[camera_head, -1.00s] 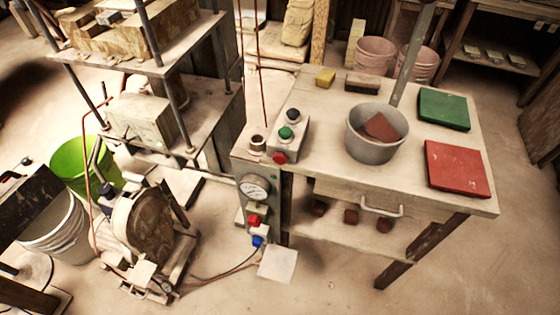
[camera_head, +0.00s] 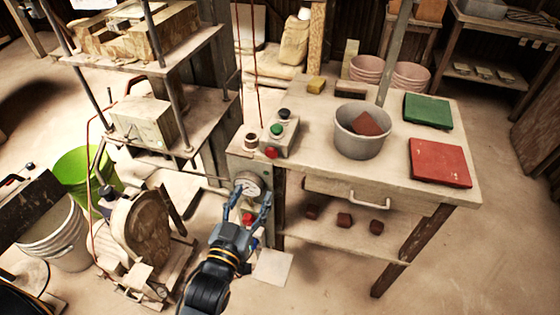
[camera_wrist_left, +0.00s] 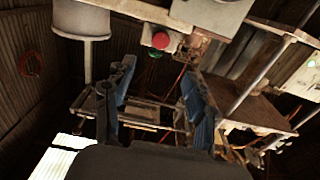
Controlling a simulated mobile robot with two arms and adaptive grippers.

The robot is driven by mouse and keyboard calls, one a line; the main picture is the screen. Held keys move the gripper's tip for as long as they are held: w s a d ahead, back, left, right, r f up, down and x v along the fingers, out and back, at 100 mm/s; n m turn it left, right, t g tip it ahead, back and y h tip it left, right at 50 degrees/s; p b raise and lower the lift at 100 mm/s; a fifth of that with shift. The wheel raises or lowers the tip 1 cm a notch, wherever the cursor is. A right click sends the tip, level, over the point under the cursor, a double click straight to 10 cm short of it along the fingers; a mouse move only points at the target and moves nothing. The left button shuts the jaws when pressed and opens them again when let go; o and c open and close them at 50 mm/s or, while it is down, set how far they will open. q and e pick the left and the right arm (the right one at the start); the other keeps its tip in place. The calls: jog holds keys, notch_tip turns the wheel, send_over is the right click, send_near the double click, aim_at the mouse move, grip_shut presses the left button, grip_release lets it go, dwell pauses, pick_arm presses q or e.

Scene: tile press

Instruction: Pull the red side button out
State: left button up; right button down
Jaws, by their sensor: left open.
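The red side button (camera_head: 271,152) is on the front side of a small control box (camera_head: 284,132) on the table. The box also has a green and a black button on top. In the wrist view, which looks upside down, the red button (camera_wrist_left: 161,40) shows beyond the fingertips. My left gripper (camera_head: 247,197) is open and empty, in front of the gauge panel and lower in the picture than the red button. Its blue fingers (camera_wrist_left: 158,76) are spread apart and do not touch the button. My right gripper is not in view.
Below the gauge (camera_head: 247,184), a second red knob (camera_head: 247,218) shows between my fingers. A grey bucket (camera_head: 361,146) with a brown piece stands on the table (camera_head: 335,172). A green tile (camera_head: 428,111) and a red tile (camera_head: 440,163) lie right. The press (camera_head: 185,135) stands left.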

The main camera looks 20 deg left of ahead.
aim_at(271, 154)
pick_arm(q)
jog(key=w, duration=0.7)
jog(key=w+p, duration=0.1)
jog(key=w, duration=0.6)
jog(key=shift+d+r, duration=0.15)
jog(key=shift+d, duration=0.05)
jog(key=shift+s, duration=0.1)
grip_shut()
